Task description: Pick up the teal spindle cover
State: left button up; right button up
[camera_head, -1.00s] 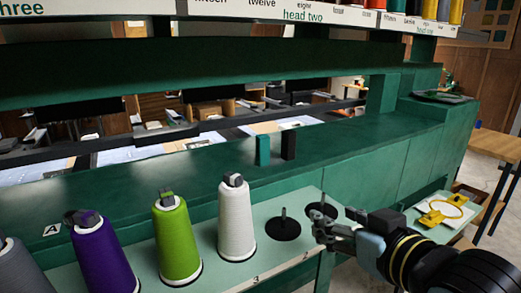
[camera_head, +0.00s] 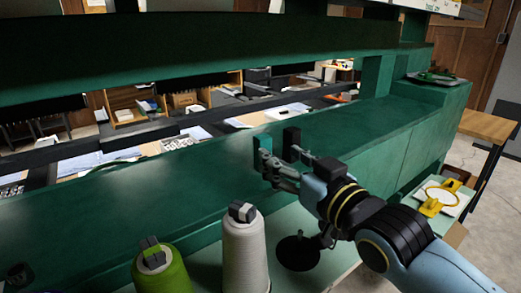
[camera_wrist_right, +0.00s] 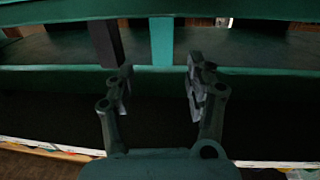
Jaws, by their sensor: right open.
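The teal spindle cover (camera_head: 261,144) is a small upright block on the green machine ledge, just left of a similar black block (camera_head: 291,137). My right gripper (camera_head: 281,166) is open and empty, its fingertips close in front of the two blocks. In the right wrist view the teal cover (camera_wrist_right: 162,42) stands beyond the gap between the open fingers (camera_wrist_right: 159,84), and the black block (camera_wrist_right: 107,42) is beyond the left finger. In the head view the fingers hide the lower part of the teal cover. I cannot tell whether they touch it. My left gripper is out of view.
A white thread cone (camera_head: 245,252) and a green one (camera_head: 161,270) stand in front of the ledge. An empty dark spindle base (camera_head: 297,253) is below my right arm. A yellow hoop (camera_head: 440,199) lies at the right. The ledge left of the blocks is clear.

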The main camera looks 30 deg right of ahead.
aim_at(262, 145)
jog(key=shift+w, duration=0.7)
jog(key=w, duration=0.5)
jog(key=shift+w+a, duration=0.3)
jog(key=shift+w, duration=0.1)
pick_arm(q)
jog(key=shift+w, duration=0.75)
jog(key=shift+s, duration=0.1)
pick_arm(e)
jog(key=shift+c, duration=0.4)
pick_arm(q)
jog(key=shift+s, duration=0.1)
pick_arm(e)
jog(key=c, duration=0.9)
